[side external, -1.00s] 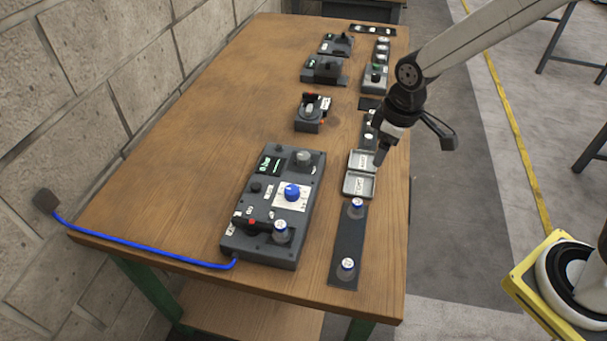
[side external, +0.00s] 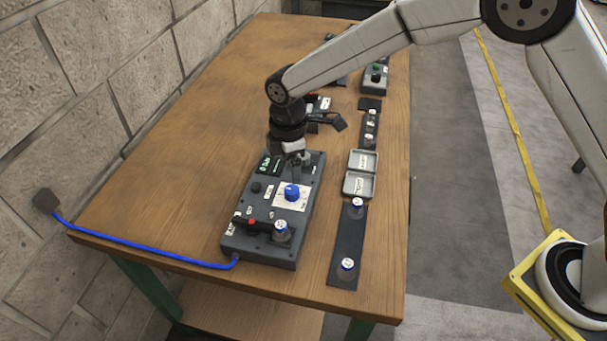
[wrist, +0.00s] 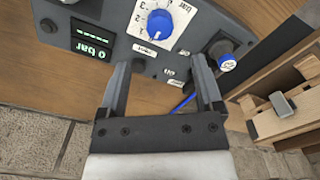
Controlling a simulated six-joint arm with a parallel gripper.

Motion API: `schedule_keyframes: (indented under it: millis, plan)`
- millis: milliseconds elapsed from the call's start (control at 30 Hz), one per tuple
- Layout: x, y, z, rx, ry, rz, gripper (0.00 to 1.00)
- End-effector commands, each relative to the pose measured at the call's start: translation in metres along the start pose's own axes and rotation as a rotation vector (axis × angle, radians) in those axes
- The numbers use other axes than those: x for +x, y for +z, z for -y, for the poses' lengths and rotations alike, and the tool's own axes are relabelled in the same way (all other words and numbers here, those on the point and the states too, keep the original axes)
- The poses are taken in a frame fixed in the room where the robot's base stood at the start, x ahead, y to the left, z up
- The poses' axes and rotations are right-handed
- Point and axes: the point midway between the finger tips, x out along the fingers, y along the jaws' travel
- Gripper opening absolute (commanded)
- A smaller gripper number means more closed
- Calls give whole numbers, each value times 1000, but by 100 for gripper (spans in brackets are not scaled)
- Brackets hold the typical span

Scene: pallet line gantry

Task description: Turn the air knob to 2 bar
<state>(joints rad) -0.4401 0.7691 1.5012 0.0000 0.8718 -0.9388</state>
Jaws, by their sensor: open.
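The blue knob (side external: 292,193) stands on a white dial card on the grey control box (side external: 262,217). In the wrist view the blue knob (wrist: 160,22) is at the top, with numbers printed around it and a white mark on its face. A green-lit display (wrist: 88,42) beside it appears to read 0 bar. My gripper (wrist: 162,72) is open and empty, with the knob beyond its fingertips and not between them. In the side view my gripper (side external: 300,160) is over the far end of the box and hides the grey knob there.
A blue cable (side external: 140,253) runs left. The table's left side is clear.

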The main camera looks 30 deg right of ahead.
Motion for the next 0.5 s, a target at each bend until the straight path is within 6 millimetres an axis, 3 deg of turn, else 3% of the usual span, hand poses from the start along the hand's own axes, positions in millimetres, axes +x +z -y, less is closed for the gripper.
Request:
schedule_keyframes:
  millis: [267, 500]
  plan:
    - [11, 1, 0, 2, -2, 1, 84]
    - [37, 1, 0, 3, -1, 1, 84]
